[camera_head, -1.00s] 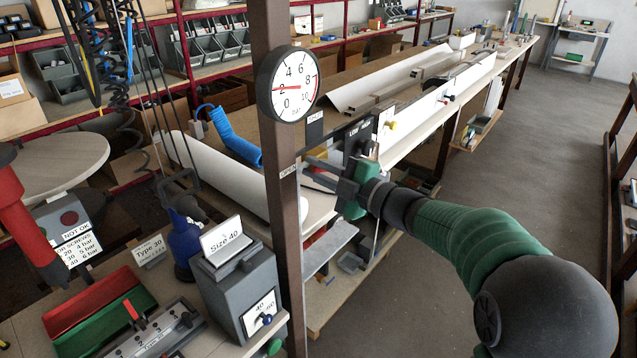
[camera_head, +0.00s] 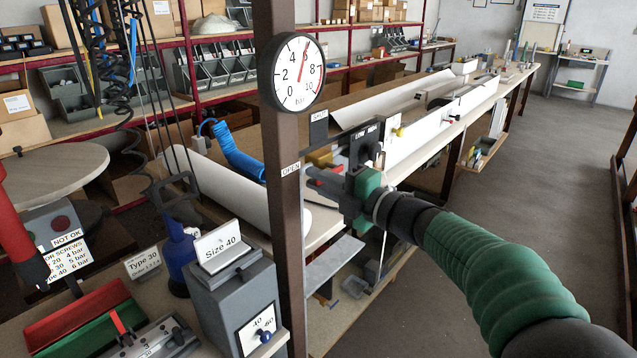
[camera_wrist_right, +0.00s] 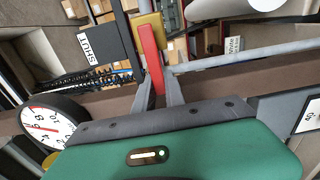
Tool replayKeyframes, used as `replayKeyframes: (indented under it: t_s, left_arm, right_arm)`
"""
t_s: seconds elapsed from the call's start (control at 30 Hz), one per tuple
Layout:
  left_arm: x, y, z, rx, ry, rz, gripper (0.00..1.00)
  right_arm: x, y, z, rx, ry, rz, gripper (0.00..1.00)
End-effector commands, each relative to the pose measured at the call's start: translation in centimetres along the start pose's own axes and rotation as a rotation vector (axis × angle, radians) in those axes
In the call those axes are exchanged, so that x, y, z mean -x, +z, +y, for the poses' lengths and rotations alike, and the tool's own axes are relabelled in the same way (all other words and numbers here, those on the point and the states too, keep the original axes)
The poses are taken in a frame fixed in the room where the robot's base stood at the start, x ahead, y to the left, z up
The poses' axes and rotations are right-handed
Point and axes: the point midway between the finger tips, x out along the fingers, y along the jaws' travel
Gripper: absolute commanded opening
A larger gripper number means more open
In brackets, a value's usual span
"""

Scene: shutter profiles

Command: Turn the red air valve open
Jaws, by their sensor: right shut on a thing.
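The red air valve shows in the right wrist view as a flat red lever (camera_wrist_right: 151,55) on a yellow body (camera_wrist_right: 147,25). In the head view a small red part of the lever (camera_head: 330,177) shows at the post, mostly hidden by my gripper. My right gripper (camera_head: 326,186) is shut on the lever; in the right wrist view its two fingers (camera_wrist_right: 158,88) sit on either side of it. The SHUT label (camera_head: 318,117) and the OPEN label (camera_head: 290,169) are beside the valve. My left gripper is not in view.
The brown post (camera_head: 286,215) stands close beside my right gripper. A grey Size 40 block (camera_head: 238,300) and a red and green tray (camera_head: 75,325) are at the lower left. A long workbench runs behind; the floor (camera_head: 510,215) at right is clear.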

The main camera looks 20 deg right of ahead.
Motion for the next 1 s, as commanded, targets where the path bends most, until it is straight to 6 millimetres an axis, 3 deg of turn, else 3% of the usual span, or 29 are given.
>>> replayKeyframes:
  t_s: [0.17, 0.2, 0.37, 0.67, 0.83, 1.0]
  left_arm:
    - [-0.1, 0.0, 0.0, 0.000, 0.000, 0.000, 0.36]
    - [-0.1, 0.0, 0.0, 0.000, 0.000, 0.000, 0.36]
    - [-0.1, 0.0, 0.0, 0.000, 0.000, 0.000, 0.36]
    - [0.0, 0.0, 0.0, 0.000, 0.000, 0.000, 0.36]
    - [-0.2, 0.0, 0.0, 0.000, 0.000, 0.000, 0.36]
    - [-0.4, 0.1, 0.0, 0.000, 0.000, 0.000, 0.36]
  right_arm:
    - [0.0, -0.1, -0.7, -0.004, -0.012, 0.003, 0.00]
    - [0.0, -0.1, -0.7, -0.004, -0.012, 0.003, 0.17]
    - [0.0, -0.1, -0.6, -0.004, -0.009, 0.003, 0.36]
    - [0.1, 0.0, -0.2, -0.002, -0.004, 0.001, 0.36]
    - [2.5, 0.1, -0.2, -0.002, -0.002, -0.002, 0.36]
    - [7.4, 0.1, -0.3, -0.001, -0.003, -0.004, 0.36]
